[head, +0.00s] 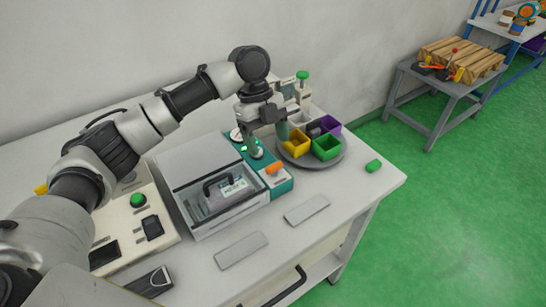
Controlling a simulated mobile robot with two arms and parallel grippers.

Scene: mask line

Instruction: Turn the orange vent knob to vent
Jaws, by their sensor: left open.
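The orange vent knob (275,168) sits on the front part of a teal panel (283,187), to the right of a box with a clear lid. My left gripper (269,147) points down above the back of this panel, behind the knob and apart from it. Its two greenish fingers are spread with nothing visible between them. The fingers and wrist hide part of the panel's back. The knob's markings are too small to read. My right gripper is out of view.
The grey box (208,172) with a black handle stands left of the panel. A round grey tray (338,160) with yellow, green and purple bins is close on the right. A machine with a green button (138,200) stands at left. Flat grey plates (241,250) lie in front.

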